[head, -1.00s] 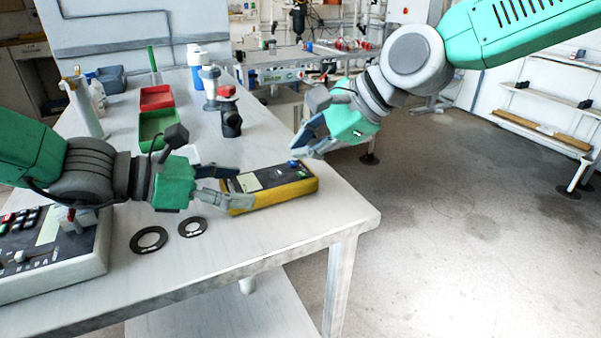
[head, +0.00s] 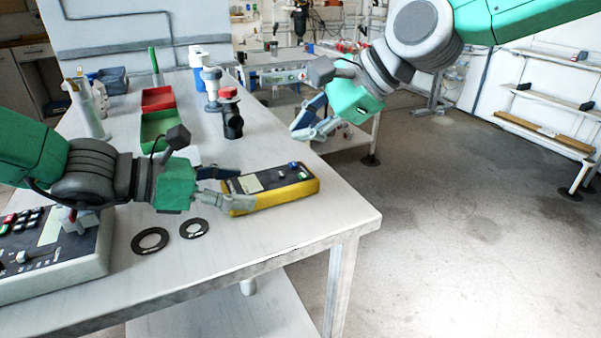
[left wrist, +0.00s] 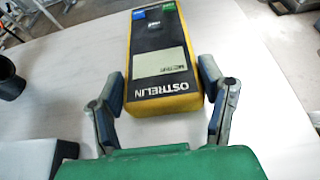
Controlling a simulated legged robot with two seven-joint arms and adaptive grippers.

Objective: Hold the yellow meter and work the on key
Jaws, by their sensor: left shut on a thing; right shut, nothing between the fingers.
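The yellow meter (head: 270,188) lies on the white table near its right edge, with a dark face, a pale display and small keys at its far right end. My left gripper (head: 228,188) is shut on the meter's left end, one finger on each side. In the left wrist view the meter (left wrist: 160,65) points away between the fingers (left wrist: 163,105), with a blue key and a green key (left wrist: 168,8) at its far end. Which key is the on key I cannot read. My right gripper (head: 305,132) is shut and empty, above and behind the meter's right end, apart from it.
Two black rings (head: 150,240) lie in front of my left gripper. A keyed grey device (head: 75,255) stands at the left. Red (head: 158,97) and green (head: 160,130) bins and a dark cylinder with a red top (head: 231,115) stand farther back. The table's front right corner is clear.

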